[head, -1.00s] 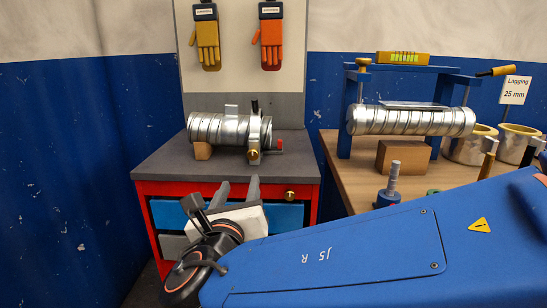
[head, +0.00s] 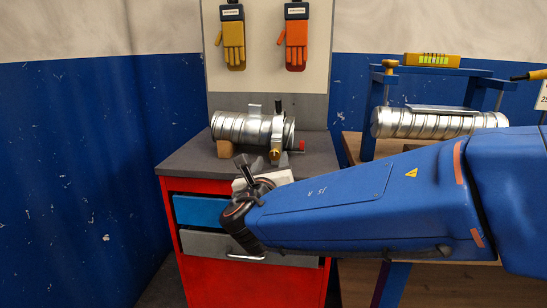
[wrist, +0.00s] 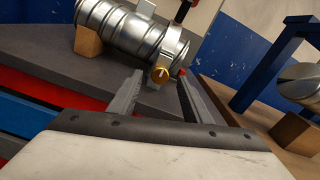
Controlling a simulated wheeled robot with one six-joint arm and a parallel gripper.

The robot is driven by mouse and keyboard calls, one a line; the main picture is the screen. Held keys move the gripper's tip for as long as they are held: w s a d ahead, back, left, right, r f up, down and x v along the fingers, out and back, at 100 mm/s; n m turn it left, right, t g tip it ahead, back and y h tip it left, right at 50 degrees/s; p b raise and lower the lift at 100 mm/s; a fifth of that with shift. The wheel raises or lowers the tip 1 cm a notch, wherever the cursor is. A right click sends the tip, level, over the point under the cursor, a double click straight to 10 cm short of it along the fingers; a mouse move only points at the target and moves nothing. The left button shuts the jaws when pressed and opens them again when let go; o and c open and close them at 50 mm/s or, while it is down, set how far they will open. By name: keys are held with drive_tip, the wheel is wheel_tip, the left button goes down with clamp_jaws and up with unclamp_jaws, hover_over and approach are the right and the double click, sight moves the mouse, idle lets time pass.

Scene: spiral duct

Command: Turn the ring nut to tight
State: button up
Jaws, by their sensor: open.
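A short silver spiral duct (head: 240,127) lies on the grey top of a red cabinet, and it also shows in the wrist view (wrist: 125,28). A clamp band sits around its right end, with a small brass nut (head: 275,154) low on the front. I take this brass piece for the ring nut; its tightness cannot be told. My gripper (head: 278,162) is open and empty in front of the clamp. In the wrist view the fingers of my gripper (wrist: 160,78) point at the brass nut (wrist: 160,75), which appears between the tips. Contact cannot be told.
A red-tipped handle (head: 301,146) sticks out right of the clamp, and a dark lever stands above it. A wooden block (head: 225,149) supports the duct's left end. A longer duct (head: 430,123) rests in a blue frame at right. Gloves hang behind.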

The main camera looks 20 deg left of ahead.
sight(274, 154)
drive_tip(key=shift+x, duration=1.9)
drive_tip(key=c, duration=1)
drive_tip(key=shift+c, duration=0.2)
